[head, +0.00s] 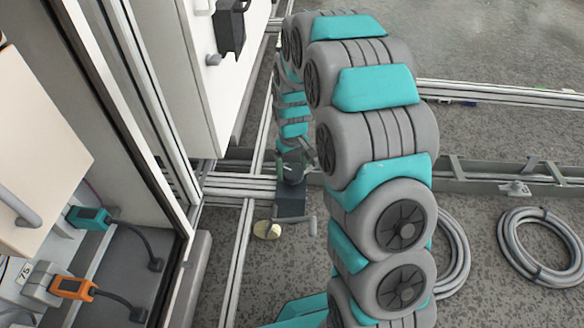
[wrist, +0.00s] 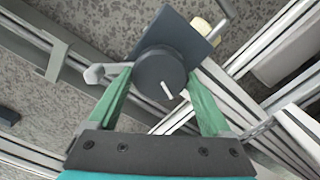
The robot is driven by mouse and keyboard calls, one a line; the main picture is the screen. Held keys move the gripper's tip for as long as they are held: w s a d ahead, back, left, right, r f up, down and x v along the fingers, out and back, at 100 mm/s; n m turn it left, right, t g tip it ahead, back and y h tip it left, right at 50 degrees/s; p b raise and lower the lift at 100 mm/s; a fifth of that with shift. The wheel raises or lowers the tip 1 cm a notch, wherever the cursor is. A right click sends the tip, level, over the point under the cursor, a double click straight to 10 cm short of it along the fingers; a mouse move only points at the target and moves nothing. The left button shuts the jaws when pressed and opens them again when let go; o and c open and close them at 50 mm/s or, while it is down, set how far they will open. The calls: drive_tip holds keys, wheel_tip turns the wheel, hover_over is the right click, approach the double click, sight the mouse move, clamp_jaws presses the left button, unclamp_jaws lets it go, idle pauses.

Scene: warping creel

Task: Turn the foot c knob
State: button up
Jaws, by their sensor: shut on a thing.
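A dark round knob (wrist: 162,76) with a white pointer line shows in the wrist view, with a dark square plate (wrist: 192,32) beyond it. The green fingers of my gripper (wrist: 159,84) stand on either side of the knob and are shut on it. The pointer line slants toward the lower right of the wrist view. In the head view the knob (head: 293,174) is small and dark, above a dark foot plate (head: 291,204) by the rails. No letter is legible on it. My arm covers much of the centre of the head view.
A grey lever (wrist: 100,73) sticks out left of the knob, and a cream round pad (head: 268,230) lies near the foot plate. Aluminium rails (head: 240,187) run close by. Coiled grey hoses (head: 540,246) lie on the floor at right. White cabinets stand at left.

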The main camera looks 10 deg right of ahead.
sight(292, 170)
drive_tip(key=shift+c, duration=0.4)
drive_tip(key=shift+r+m+p, duration=0.2)
drive_tip(key=shift+m+p, duration=0.55)
drive_tip(key=shift+m, duration=0.25)
drive_tip(key=m+p, duration=0.1)
drive_tip(key=m, duration=0.2)
drive_tip(key=shift+f, duration=0.2)
drive_tip(key=o, duration=1.2)
drive_tip(key=shift+c, duration=0.2)
drive_tip(key=shift+r, duration=0.1)
wheel_tip(292, 170, up, 8)
drive_tip(key=shift+w+f+p, duration=0.1)
drive_tip(key=shift+f+p, duration=0.05)
drive_tip(key=shift+p, duration=0.25)
